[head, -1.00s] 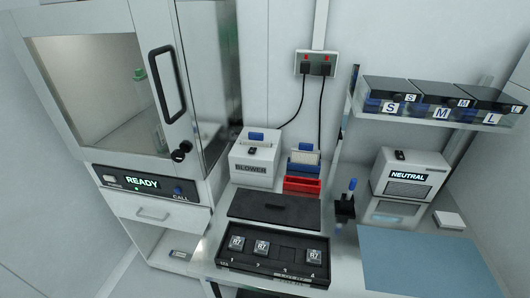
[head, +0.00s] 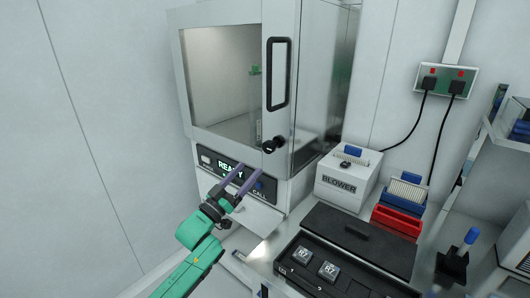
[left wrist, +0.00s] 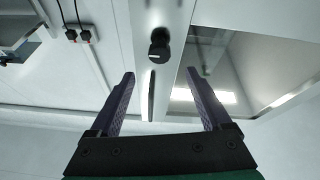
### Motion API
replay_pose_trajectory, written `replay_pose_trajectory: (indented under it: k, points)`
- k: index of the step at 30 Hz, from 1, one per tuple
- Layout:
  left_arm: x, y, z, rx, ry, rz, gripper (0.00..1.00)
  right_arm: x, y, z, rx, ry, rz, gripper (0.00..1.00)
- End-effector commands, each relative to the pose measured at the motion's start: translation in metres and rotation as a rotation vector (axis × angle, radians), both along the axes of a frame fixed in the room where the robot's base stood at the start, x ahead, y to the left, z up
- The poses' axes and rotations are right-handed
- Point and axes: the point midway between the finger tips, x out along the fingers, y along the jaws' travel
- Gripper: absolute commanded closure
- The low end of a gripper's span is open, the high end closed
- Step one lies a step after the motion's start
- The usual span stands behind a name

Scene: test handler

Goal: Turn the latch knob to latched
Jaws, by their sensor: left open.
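The black latch knob (head: 273,144) sits on the lower part of the white door frame of the handler cabinet, below the black door handle (head: 278,73). In the left wrist view the knob (left wrist: 159,43) shows a small pale mark and lies beyond the fingertips, roughly in line with the gap between them. My left gripper (head: 238,169), with purple fingers, is open and empty in front of the cabinet's panel, below and left of the knob and apart from it. It also shows in the left wrist view (left wrist: 160,73). My right gripper is not seen.
The READY display panel (head: 231,172) is partly hidden by my fingers. A white blower box (head: 346,184), a red bin (head: 398,221) and a black tray (head: 330,278) stand on the bench to the right. The space left of the cabinet is clear.

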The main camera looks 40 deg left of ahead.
Motion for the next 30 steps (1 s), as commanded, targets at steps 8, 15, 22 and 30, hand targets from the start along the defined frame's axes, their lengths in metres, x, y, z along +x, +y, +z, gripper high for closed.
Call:
replay_pose_trajectory:
  k: [8, 15, 22, 30]
  points:
    - [0.067, 0.001, 0.031, 0.002, -0.002, 0.001, 0.18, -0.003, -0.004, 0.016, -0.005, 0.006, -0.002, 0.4]
    - [0.088, 0.002, 0.036, 0.0, 0.003, 0.002, 0.18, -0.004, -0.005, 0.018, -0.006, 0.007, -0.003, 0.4]
    - [0.088, 0.001, 0.035, 0.0, 0.003, 0.002, 0.34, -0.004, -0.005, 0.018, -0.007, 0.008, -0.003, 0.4]
    - [0.088, 0.001, 0.035, 0.001, 0.003, 0.002, 1.0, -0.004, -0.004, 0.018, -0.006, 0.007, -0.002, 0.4]
